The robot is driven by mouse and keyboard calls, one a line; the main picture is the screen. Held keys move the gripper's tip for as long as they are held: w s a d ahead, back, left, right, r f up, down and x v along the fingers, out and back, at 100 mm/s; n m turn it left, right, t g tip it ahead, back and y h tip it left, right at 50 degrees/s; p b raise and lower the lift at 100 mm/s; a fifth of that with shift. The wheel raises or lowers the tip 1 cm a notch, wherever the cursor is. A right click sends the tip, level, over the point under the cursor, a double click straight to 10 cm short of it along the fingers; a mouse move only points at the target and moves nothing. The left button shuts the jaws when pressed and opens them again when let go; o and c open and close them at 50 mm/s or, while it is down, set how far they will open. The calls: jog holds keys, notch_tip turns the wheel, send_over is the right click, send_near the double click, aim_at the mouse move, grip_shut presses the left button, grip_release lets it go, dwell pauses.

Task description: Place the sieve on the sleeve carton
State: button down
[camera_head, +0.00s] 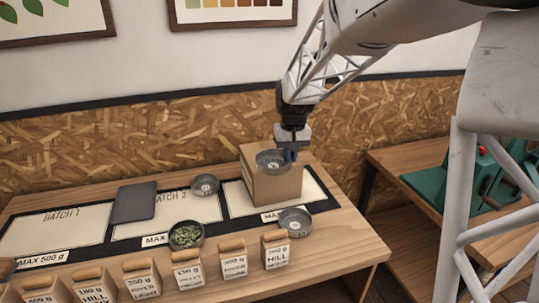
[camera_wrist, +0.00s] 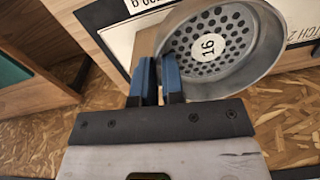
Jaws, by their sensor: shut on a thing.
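My gripper (camera_head: 289,152) is shut on the rim of a grey metal sieve (camera_head: 272,162). In the wrist view, the blue fingers (camera_wrist: 158,82) pinch the near left rim of the sieve (camera_wrist: 222,50), whose perforated bottom bears a round label "16". The brown sleeve carton (camera_head: 278,186) stands on the right-hand mat of the table. In the head view the sieve overlaps the carton's top and upper front edge. I cannot tell whether it touches the carton.
Two similar sieves lie on the table, one behind (camera_head: 205,185) and one at the front right (camera_head: 295,222). A dish of green beans (camera_head: 186,235) and a dark slab (camera_head: 134,202) stand left. Several labelled blocks line the front. The left mat (camera_head: 55,230) is mostly clear.

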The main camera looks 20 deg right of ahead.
jog(key=shift+s+d, duration=0.25)
jog(key=shift+d, duration=0.2)
jog(key=w+d, duration=0.1)
jog(key=w, duration=0.4)
jog(key=w+f, duration=0.1)
jog(key=w, duration=0.4)
jog(key=w+d, duration=0.1)
jog(key=w, duration=0.4)
jog(key=shift+w+d+f, duration=0.2)
jog(key=shift+w+d, duration=0.1)
jog(key=shift+w, duration=0.1)
jog(key=shift+f, duration=1.8)
